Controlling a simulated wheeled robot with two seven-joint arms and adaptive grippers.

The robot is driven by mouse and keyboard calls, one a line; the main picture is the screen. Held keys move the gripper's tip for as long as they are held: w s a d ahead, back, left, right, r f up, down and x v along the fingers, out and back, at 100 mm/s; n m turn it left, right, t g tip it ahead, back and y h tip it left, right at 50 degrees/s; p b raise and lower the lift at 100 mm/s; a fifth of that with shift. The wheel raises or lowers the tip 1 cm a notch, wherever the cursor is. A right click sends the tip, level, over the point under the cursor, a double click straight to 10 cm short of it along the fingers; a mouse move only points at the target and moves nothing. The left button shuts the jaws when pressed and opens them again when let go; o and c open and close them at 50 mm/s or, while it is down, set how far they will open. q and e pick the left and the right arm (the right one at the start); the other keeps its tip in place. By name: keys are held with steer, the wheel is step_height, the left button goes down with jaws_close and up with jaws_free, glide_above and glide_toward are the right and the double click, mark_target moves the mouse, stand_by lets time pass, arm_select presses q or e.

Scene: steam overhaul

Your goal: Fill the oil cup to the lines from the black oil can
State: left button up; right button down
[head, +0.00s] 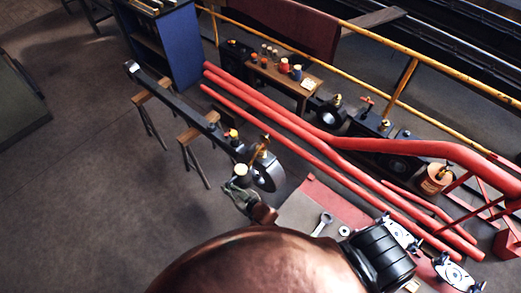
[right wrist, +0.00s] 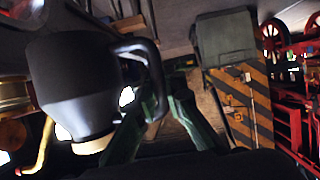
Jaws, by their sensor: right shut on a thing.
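The black oil can (right wrist: 75,85) fills the left of the right wrist view, with a cream-coloured cap and a looped handle. My right gripper (right wrist: 160,100) has its green fingers closed at this handle. In the head view, my right gripper (head: 239,188) is beside the round end of a long dark rod, and the can's cream cap (head: 241,170) shows above it. A brass fitting (head: 263,150), which looks like the oil cup, stands on that rod end, just right of the can. My left gripper is not in view.
The long dark rod (head: 170,95) rests on wooden trestles (head: 193,150). Red pipes (head: 300,130) run close behind it. A small wooden bench (head: 285,80) holds several jars. A spanner (head: 322,223) lies on a pale surface at front. Open floor is on the left.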

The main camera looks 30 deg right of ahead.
steer(key=shift+s+a+r+p, duration=0.15)
steer(key=shift+s+r+p, duration=0.25)
steer(key=shift+s, duration=0.5)
steer(key=shift+s+a+r+p, duration=0.15)
steer(key=shift+s+r+p, duration=0.1)
steer(key=shift+s+p, duration=0.55)
steer(key=shift+s+a+r+p, duration=0.15)
steer(key=shift+s+r+p, duration=0.15)
steer(key=shift+s, duration=0.75)
